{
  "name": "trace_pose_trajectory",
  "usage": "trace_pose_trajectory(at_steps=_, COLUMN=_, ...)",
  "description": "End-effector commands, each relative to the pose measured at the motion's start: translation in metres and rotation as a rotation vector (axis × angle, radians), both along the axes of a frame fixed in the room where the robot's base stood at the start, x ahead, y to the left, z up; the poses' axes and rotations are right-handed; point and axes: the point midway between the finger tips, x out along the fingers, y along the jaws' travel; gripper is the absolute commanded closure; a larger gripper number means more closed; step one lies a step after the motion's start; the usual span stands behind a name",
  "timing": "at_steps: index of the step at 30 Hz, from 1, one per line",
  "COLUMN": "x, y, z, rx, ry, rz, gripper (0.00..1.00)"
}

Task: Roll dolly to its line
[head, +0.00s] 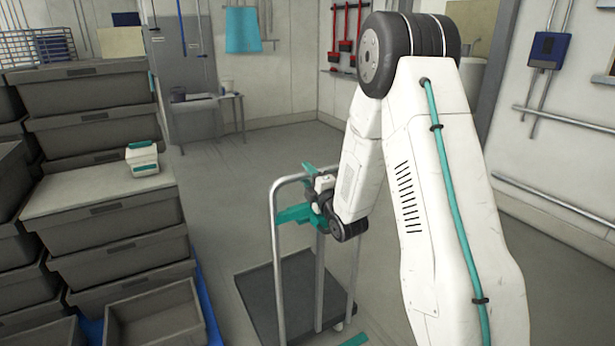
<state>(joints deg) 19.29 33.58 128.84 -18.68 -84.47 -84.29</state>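The dolly has a dark flat deck (255,300) low on the floor and an upright silver tube handle (276,235) with a rounded top. It stands in the lower middle of the head view. My gripper (305,192) has teal fingers and is at the top of the handle. The fingers look spread apart, one higher and one lower, close to the top bar. My arm hides part of the handle, and I cannot tell whether the fingers touch it. A short teal strip (355,340) shows on the floor at the bottom edge, right of the dolly; it may be the line.
Stacked grey crates (110,235) fill the left side, with a blue edge (208,305) at the floor beside the dolly. A small white-and-teal box (142,160) sits on a crate. A small table (232,98) stands far back. The floor (235,180) behind the dolly is clear.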

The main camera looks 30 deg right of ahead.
Motion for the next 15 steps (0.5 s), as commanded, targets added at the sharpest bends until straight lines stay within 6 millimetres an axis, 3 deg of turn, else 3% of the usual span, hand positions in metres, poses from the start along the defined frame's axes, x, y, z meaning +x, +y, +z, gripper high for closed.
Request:
trace_pose_trajectory(at_steps=8, x=-0.004, y=-0.001, z=-0.001, rx=-0.001, ry=-0.001, rz=-0.001, gripper=0.57)
trace_pose_trajectory(at_steps=15, x=-0.041, y=-0.001, z=-0.008, rx=-0.001, ry=0.001, rz=-0.002, gripper=0.57)
